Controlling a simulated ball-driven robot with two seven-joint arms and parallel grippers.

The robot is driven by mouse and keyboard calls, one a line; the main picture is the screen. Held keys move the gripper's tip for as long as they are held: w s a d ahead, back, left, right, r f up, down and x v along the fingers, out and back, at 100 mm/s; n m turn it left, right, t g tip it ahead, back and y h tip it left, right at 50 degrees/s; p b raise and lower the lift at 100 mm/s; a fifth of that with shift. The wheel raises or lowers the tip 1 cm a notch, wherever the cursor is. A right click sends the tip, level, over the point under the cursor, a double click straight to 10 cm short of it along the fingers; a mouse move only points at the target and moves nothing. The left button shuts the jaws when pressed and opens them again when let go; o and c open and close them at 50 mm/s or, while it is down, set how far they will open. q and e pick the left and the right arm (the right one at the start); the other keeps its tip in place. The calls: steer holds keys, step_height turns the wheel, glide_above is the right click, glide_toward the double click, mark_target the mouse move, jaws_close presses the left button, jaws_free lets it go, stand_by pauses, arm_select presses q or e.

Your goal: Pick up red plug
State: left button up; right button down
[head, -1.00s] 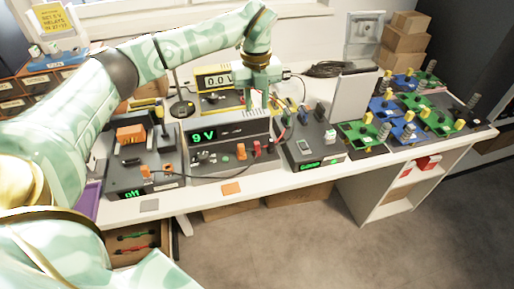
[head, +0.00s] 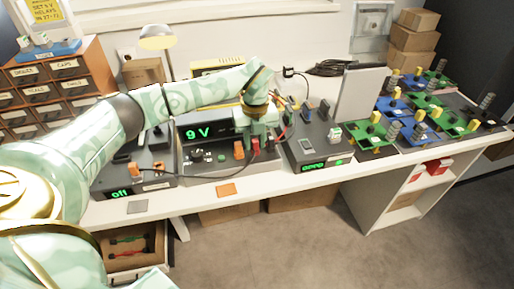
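A red plug (head: 255,143) sits at the front right of the grey 9 V power supply (head: 200,133), with a second small red part (head: 270,142) close to its right. My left gripper (head: 259,136) comes down from above, with its fingertips right at the red plug. The fingers are small and partly hidden here, so I cannot tell whether they touch or grip it. An orange plug (head: 239,150) sits just to the left on the same panel. My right gripper is not in view.
A dark box with a green display (head: 318,166) stands right of the supply, with leads close to my gripper. Another box, reading "off" (head: 121,194), is at left. Green and blue boards (head: 374,142) fill the right. An orange card (head: 226,190) lies at the front edge.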

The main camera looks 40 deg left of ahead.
mark_target(254, 142)
arm_select(q)
steer(key=shift+f, duration=0.1)
steer(key=shift+c, duration=0.6)
jaws_close()
